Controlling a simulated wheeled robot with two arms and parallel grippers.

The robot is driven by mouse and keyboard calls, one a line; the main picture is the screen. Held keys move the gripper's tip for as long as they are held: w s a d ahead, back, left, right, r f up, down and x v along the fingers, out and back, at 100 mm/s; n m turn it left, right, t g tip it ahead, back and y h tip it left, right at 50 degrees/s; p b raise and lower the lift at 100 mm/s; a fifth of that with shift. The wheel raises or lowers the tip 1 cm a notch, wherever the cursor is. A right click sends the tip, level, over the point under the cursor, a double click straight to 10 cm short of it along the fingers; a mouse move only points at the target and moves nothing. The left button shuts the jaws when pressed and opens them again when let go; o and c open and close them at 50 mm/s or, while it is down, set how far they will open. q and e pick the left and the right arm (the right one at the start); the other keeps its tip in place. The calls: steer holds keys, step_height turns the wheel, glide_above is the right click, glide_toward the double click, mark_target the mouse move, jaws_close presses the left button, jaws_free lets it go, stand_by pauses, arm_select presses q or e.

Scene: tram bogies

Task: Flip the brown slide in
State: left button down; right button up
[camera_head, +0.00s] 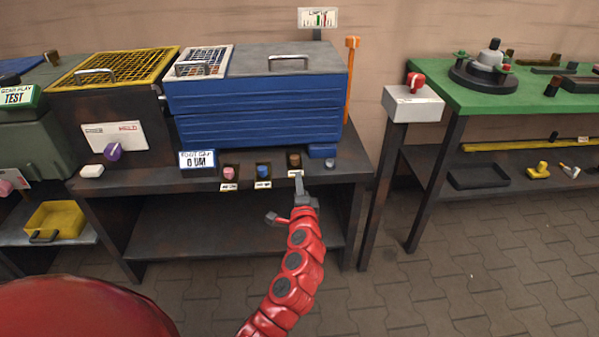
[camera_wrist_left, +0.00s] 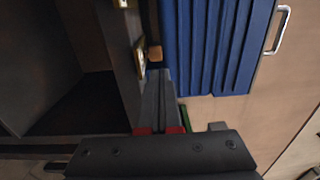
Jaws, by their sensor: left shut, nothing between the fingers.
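In the left wrist view the brown slide (camera_wrist_left: 155,54) shows just beyond the fingertips. My left gripper (camera_head: 297,176) is shut and empty, directly in front of and slightly below the slide; its closed fingers (camera_wrist_left: 158,88) point at it. I cannot tell whether they touch. The lower part of the slide is hidden behind the fingertips. My right gripper is not in view.
A pink knob (camera_head: 229,173) and a blue knob (camera_head: 263,170) sit left of the slide, a grey knob (camera_head: 330,164) to its right. The blue box (camera_head: 260,125) stands behind. A post with a red switch (camera_head: 416,84) and a green table (camera_head: 500,98) stand right.

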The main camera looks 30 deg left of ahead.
arm_select(q)
steer(key=v, duration=0.7)
steer(key=shift+f, duration=0.3)
steer(key=shift+a, duration=0.1)
